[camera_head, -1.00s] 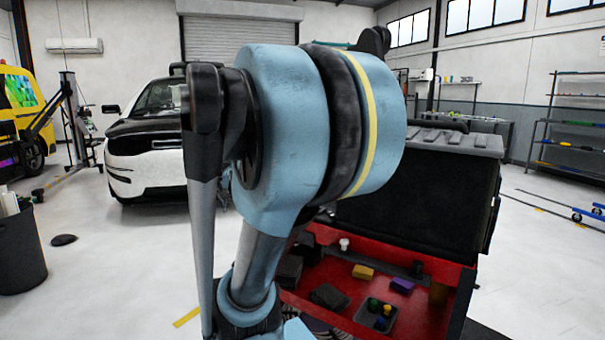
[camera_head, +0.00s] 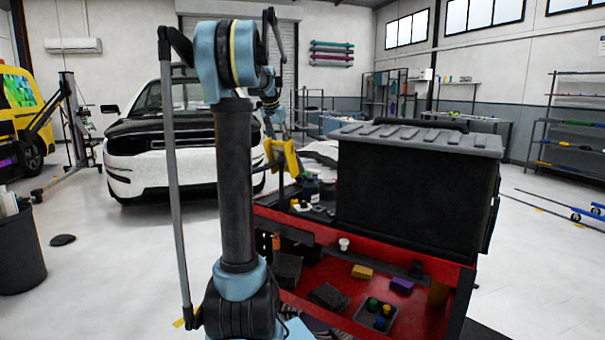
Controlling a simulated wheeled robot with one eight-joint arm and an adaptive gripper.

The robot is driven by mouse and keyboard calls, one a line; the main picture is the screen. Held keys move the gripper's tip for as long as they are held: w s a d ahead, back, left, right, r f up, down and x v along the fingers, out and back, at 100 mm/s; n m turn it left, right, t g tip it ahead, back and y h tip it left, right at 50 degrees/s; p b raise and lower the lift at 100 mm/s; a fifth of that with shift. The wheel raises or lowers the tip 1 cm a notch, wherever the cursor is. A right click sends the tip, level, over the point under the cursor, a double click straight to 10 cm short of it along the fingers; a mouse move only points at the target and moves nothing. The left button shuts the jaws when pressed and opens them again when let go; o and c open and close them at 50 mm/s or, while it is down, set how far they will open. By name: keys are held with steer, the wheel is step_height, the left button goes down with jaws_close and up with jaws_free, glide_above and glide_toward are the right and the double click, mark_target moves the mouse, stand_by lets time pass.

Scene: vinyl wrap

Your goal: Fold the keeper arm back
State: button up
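My arm stands in the middle of the view, with its far end reaching down past the column to the left of the black box on the red cart. No other part is clearly a keeper arm.
The red cart (camera_head: 330,240) carries a large black box (camera_head: 410,190) with a grey lid, bottles at its left, and small blocks on a lower shelf. A white car (camera_head: 150,175) stands behind. A dark bin (camera_head: 20,250) is at left.

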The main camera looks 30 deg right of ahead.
steer(key=d+m, duration=0.1)
steer(key=d, duration=0.6)
steer(key=g, duration=0.1)
glide_toward(304, 174)
steer(key=shift+m, duration=0.4)
steer(key=x, duration=0.8)
steer(key=shift+w+d, duration=0.15)
steer(key=shift+d, duration=0.15)
steer(key=shift+r, duration=0.1)
steer(key=shift+a, duration=0.1)
jaws_close()
